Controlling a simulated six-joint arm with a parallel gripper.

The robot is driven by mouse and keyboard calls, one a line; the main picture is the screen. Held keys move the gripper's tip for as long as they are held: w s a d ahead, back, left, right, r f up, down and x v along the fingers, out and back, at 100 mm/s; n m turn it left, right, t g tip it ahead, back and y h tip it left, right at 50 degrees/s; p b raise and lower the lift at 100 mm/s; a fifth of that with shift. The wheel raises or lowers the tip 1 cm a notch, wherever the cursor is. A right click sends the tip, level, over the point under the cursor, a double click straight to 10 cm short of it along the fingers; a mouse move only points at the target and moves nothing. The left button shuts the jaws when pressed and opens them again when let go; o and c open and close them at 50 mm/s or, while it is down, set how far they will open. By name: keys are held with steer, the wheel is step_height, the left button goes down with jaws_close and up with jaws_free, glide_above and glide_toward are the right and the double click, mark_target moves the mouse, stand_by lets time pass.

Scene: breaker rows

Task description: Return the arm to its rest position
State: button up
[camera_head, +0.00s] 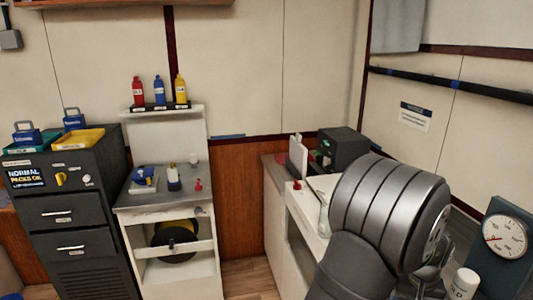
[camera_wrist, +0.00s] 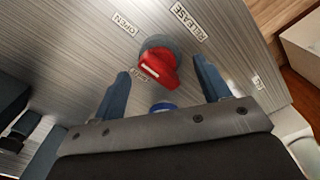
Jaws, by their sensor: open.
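My arm (camera_head: 385,215) fills the right of the head view as thick grey ribbed links. My gripper (camera_wrist: 161,67) shows in the wrist view with its two blue-grey fingers spread apart and nothing held between them. A red knob (camera_wrist: 160,70) on a grey round base sits on a brushed metal panel (camera_wrist: 75,45), in line with the gap between the fingertips. I cannot tell whether the fingers touch it. Labels on the panel read OPEN and RELEASE. The gripper cannot be made out in the head view, where the arm hides what is behind it.
A dark cabinet (camera_head: 75,215) and a white stand (camera_head: 165,225) with a grey top are at left. Red, blue and yellow bottles (camera_head: 158,91) stand on its shelf. A dial gauge (camera_head: 505,237) and white bottle (camera_head: 464,284) are right of my arm. A dark box (camera_head: 343,147) sits behind.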

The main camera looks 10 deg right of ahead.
steer(key=n, duration=0.5)
steer(key=shift+n, duration=0.3)
